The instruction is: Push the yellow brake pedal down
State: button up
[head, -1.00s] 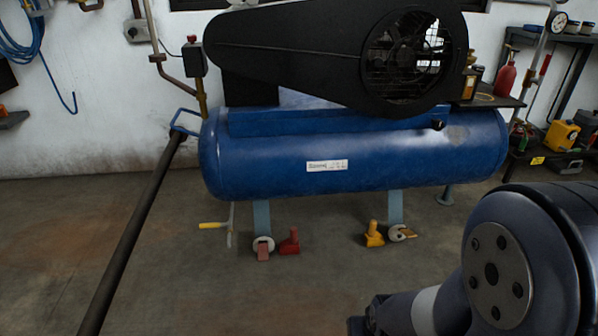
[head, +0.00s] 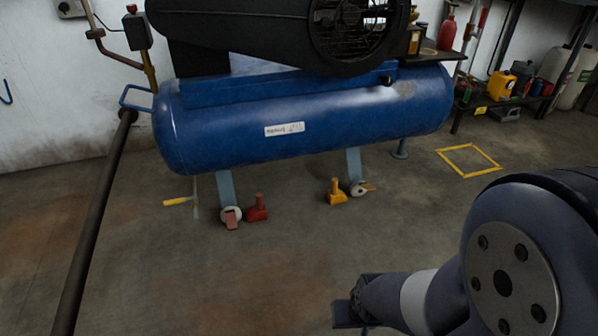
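The blue compressor tank (head: 330,120) stands on legs with caster wheels. At its right caster (head: 355,188) a small yellow-orange pedal (head: 368,186) sticks out to the right. A yellow wedge-shaped block (head: 336,192) stands on the floor just left of that caster. The left caster has a faded red pedal (head: 232,219), with a red wedge-shaped block (head: 257,208) beside it. My gripper (head: 343,313) is at the bottom of the head view, apart from the pedals and nearer to me. Its fingers are dark and small, so their opening is unclear.
A yellow handle (head: 180,202) sticks out left of the left caster. A long dark bar (head: 90,225) slants down on the left. A yellow square outline (head: 468,160) marks the floor at right. The floor before the tank is clear.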

aim_at(365, 186)
jog(key=i+l+u, duration=0.3)
jog(key=i+l, duration=1)
jog(key=i, duration=0.1)
